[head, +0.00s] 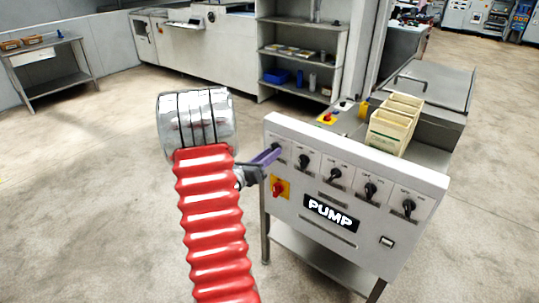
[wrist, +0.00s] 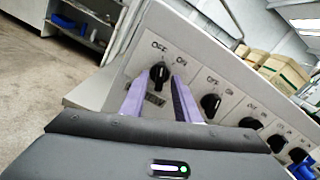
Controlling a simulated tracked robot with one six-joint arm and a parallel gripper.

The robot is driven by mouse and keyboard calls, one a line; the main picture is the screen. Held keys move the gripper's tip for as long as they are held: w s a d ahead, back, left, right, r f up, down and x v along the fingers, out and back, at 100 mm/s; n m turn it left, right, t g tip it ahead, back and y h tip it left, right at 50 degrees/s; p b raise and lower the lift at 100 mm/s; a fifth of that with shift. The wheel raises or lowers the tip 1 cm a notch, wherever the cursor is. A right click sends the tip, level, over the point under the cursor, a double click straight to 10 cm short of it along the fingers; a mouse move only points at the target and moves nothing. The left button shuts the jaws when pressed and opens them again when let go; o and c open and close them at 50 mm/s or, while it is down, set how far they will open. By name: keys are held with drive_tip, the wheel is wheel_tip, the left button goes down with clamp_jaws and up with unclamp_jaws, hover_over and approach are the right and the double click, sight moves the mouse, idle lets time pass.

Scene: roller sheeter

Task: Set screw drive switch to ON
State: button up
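A row of black rotary switches runs across the light grey panel (head: 345,185). Their name labels are too small to read, so I cannot tell which is the screw drive switch. My gripper (head: 272,154) is at the leftmost switch, which it partly hides in the head view. In the wrist view the purple fingers of my gripper (wrist: 161,84) are apart, one on each side of the leftmost switch (wrist: 158,74), with OFF at its upper left and ON at its upper right. I cannot tell whether the fingers touch the knob.
A red knob on a yellow plate (head: 279,188) sits just below my gripper, left of the PUMP sign (head: 330,212). A second switch (wrist: 210,103) is close right of my fingers. Cream bins (head: 392,125) stand behind the panel. The floor at left is clear.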

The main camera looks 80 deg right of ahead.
drive_tip(key=shift+c, duration=0.2)
clamp_jaws()
